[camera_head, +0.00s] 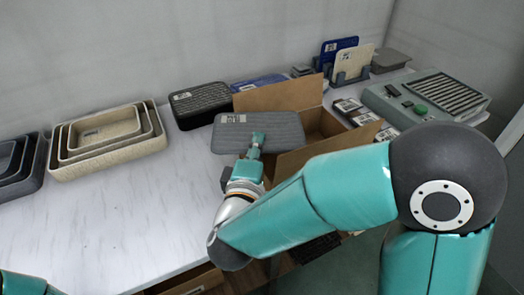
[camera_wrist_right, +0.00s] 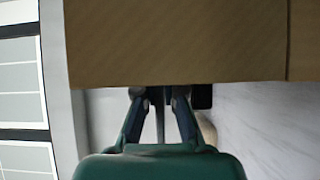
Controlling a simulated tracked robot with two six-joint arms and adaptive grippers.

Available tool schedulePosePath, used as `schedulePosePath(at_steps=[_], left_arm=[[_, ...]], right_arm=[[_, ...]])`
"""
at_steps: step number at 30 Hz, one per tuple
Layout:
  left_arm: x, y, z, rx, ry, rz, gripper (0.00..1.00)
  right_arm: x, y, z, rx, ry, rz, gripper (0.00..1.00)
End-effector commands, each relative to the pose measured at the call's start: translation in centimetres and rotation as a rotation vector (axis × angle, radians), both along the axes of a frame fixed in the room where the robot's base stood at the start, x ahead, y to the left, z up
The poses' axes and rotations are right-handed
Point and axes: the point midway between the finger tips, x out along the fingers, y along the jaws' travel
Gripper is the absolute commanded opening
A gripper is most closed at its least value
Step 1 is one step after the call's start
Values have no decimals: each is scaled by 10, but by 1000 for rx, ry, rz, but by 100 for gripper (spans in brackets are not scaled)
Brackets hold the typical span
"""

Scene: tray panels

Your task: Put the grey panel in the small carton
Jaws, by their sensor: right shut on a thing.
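The grey panel (camera_head: 278,128), with rounded corners and a white label, shows in the head view at the left side of the small carton. My right gripper (camera_head: 256,142) is shut on the panel's near edge. The small open carton (camera_head: 318,122) is brown cardboard with its flaps spread; the panel overlaps its left part in the picture, and I cannot tell how high above it the panel is. In the right wrist view, a brown cardboard face (camera_wrist_right: 175,45) fills the top beyond my right gripper's fingers (camera_wrist_right: 160,105). My left gripper is not in view.
Nested beige trays (camera_head: 148,143) and dark trays (camera_head: 30,165) stand at the left. A black ribbed tray (camera_head: 200,105) lies behind the panel. A grey-green device (camera_head: 425,97) and a rack (camera_head: 352,75) with upright panels are at the right. The table's left front is clear.

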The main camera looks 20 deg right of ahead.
Motion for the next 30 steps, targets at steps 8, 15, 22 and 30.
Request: schedulePosePath(at_steps=[8,15,22,30], left_arm=[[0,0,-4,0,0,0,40],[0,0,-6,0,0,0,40],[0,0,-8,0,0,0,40],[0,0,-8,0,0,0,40]], right_arm=[[0,0,-13,0,-1,1,0],[0,0,-17,0,0,0,0],[0,0,-24,-1,0,0,0],[0,-1,-25,0,0,0,24]])
